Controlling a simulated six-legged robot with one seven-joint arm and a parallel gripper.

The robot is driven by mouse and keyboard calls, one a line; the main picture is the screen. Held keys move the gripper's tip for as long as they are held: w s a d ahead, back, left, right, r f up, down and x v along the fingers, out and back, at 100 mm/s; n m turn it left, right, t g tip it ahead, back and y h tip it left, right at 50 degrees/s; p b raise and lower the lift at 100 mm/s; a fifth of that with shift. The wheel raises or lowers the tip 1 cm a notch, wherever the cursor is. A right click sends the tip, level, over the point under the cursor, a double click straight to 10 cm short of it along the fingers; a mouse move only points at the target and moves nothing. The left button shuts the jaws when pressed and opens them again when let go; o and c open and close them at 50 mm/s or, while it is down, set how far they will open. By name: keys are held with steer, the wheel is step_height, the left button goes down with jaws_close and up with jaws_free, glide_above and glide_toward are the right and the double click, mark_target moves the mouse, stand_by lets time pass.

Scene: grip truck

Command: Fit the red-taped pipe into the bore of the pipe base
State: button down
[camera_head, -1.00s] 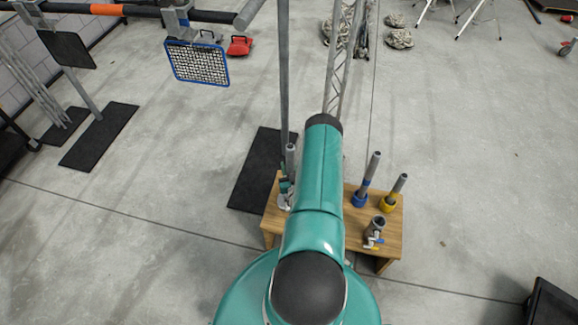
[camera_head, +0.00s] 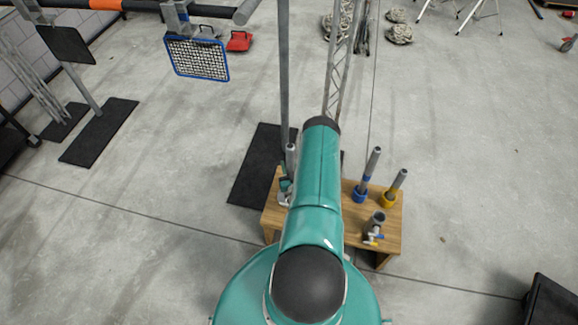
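A small wooden table (camera_head: 390,240) stands in front of me, partly hidden by my teal arm. On its right side, a grey pipe with blue tape (camera_head: 370,170) stands tilted in a blue base, and a grey pipe with yellow tape (camera_head: 397,182) stands in a yellow base. In front of them is a short grey fitting with an open top (camera_head: 376,219). Left of my arm, the top of another grey pipe (camera_head: 291,156) shows. Small teal parts (camera_head: 284,184) beside it may belong to my gripper, but its fingers cannot be made out. No red tape shows; I cannot identify the red-taped pipe or its base.
Tall grey poles and a truss (camera_head: 341,85) rise behind the table. A black mat (camera_head: 255,170) lies left of it. A blue-framed mesh panel (camera_head: 198,59) hangs at upper left. A dark box (camera_head: 552,302) is at lower right. Floor right of the table is clear.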

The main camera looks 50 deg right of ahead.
steer(key=shift+f, duration=0.2)
stand_by(0.3)
steer(key=c, duration=1)
jaws_free()
steer(key=shift+o, duration=0.2)
steer(key=shift+s, duration=0.1)
steer(key=v, duration=1.3)
steer(key=shift+s+a, duration=0.2)
